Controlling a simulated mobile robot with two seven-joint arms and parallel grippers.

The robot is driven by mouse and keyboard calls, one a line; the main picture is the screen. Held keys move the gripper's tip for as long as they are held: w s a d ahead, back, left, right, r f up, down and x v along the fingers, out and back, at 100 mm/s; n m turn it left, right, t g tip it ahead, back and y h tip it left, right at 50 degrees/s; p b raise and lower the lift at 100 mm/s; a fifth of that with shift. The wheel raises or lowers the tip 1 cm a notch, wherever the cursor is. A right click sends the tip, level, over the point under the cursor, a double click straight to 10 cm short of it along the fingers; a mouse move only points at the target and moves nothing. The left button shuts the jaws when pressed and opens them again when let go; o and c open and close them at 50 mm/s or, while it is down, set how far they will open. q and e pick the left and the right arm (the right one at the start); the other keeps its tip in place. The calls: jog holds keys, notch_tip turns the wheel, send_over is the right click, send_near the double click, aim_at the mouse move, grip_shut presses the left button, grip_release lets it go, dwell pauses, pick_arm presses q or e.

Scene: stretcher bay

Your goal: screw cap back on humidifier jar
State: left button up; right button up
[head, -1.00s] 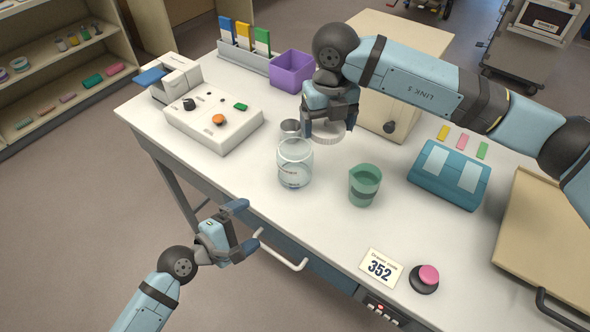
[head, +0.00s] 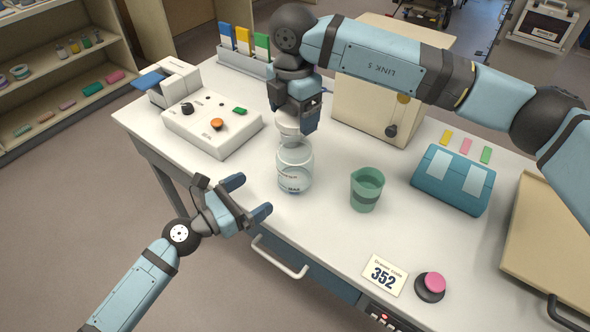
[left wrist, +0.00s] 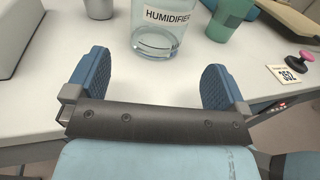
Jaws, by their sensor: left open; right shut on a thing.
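The clear glass humidifier jar (head: 295,174) stands upright on the white table. Its HUMIDIFIER label shows in the left wrist view, where the jar (left wrist: 158,42) is cut off at the top. My right gripper (head: 294,117) is shut on the pale cap (head: 288,128), which is just at or above the jar's mouth; I cannot tell whether they touch. My left gripper (head: 252,198) is open and empty at the table's front edge, in front of and left of the jar. In the left wrist view its fingers (left wrist: 158,85) are spread apart, with the jar beyond them.
A green beaker (head: 366,188) stands right of the jar. A grey cup (left wrist: 99,8) shows in the left wrist view. A white control box (head: 213,125) is at left, a teal case (head: 452,180) at right. A 352 card (head: 385,275) and pink button (head: 432,284) are near the front.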

aim_at(294, 142)
pick_arm(q)
jog(key=x, duration=1.2)
jog(key=shift+f, duration=0.1)
jog(key=c, duration=1)
pick_arm(e)
jog(key=shift+f, duration=2.5)
jog(key=shift+f, duration=0.9)
jog(key=shift+f, duration=0.55)
